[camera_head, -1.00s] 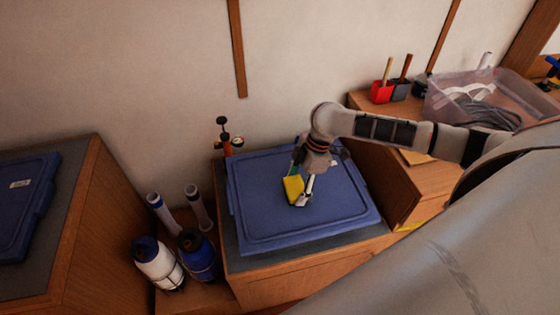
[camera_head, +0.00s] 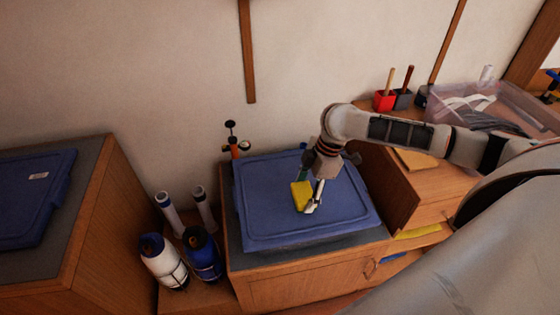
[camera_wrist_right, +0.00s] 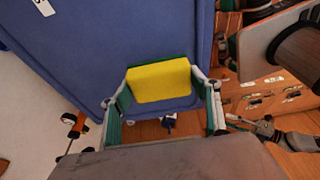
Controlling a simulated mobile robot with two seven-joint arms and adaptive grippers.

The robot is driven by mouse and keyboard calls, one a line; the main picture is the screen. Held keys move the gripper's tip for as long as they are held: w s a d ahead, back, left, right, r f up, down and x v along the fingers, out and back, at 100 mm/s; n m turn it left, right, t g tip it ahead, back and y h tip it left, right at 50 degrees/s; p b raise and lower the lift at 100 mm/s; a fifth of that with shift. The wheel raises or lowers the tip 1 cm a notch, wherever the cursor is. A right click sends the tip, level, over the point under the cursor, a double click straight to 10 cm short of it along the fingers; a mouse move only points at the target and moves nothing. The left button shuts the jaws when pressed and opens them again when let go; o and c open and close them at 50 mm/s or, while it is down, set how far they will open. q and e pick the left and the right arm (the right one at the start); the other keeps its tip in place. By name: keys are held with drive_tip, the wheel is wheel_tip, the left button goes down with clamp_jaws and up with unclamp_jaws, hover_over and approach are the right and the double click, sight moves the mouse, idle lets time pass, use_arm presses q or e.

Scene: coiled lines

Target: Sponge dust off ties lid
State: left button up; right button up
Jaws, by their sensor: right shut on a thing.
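A yellow sponge (camera_head: 301,196) with a green side is in my right gripper (camera_head: 313,198), over the blue lid (camera_head: 262,222) on the middle cabinet. The right wrist view shows the sponge (camera_wrist_right: 159,81) held between the two fingers of the gripper (camera_wrist_right: 161,92), with the blue lid (camera_wrist_right: 120,40) beyond it. I cannot tell whether the sponge touches the lid. No dust can be made out on the lid. My left gripper is not in view.
Another blue lid (camera_head: 32,200) lies on the left cabinet. White and blue bottles (camera_head: 163,260) and two tubes (camera_head: 168,213) stand between the cabinets. An orange-handled tool (camera_head: 235,147) stands behind the lid. A clear bin (camera_head: 500,112) and a red holder (camera_head: 384,100) are on the right cabinet.

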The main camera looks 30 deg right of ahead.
drive_tip(key=shift+r, duration=1.95)
